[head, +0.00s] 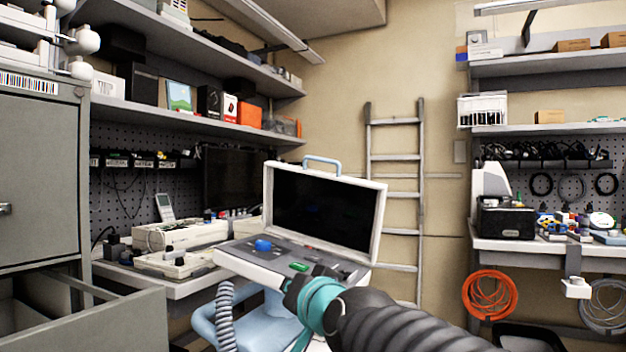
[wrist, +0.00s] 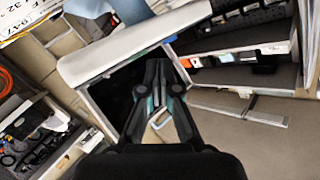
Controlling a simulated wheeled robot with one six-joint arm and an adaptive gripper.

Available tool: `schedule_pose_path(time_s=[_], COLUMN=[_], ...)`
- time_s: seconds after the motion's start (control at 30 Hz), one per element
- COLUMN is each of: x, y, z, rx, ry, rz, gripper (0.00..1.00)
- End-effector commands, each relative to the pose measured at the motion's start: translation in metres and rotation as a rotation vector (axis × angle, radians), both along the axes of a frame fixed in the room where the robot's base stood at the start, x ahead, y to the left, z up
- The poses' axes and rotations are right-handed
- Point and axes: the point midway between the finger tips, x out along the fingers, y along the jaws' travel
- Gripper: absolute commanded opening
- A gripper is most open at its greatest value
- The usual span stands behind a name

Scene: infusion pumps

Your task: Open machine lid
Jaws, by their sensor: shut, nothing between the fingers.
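The machine is a white case with a grey control deck (head: 290,263) that carries a blue knob and a green button. Its lid (head: 325,210), a white frame around a dark screen with a light blue handle on top, stands up from the deck, raised and open. My gripper (head: 298,283) is at the front edge of the deck, in front of the lid; its tips are partly hidden by its own body, and contact cannot be told. In the wrist view my gripper (wrist: 157,68) is shut and empty, its fingers over a dark panel with a pale edge.
A workbench with instruments (head: 180,235) lies left behind the machine. A grey cabinet (head: 40,180) with an open drawer (head: 110,318) is at the left. A ladder (head: 395,195) leans on the back wall. Another bench (head: 545,245) stands at the right.

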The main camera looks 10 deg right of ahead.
Motion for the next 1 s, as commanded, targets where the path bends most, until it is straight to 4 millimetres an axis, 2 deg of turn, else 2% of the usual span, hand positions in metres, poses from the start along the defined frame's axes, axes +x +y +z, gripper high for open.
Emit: schedule_pose_path(time_s=[0.03, 0.2, 0.3, 0.4, 0.53, 0.7, 1.0], x=[0.018, 0.061, 0.079, 0.091, 0.101, 0.105, 0.105], y=[0.009, 0.024, 0.026, 0.026, 0.022, 0.019, 0.015], z=[0.02, 0.095, 0.128, 0.151, 0.163, 0.159, 0.152], rx=[0.069, 0.328, 0.486, 0.643, 0.832, 1.015, 1.124], ry=[-0.07, -0.3, -0.416, -0.519, -0.628, -0.719, -0.769], rz=[-0.015, -0.1, -0.167, -0.245, -0.362, -0.507, -0.616], gripper=[0.0, 0.0, 0.0, 0.0, 0.0, 0.0, 0.0])
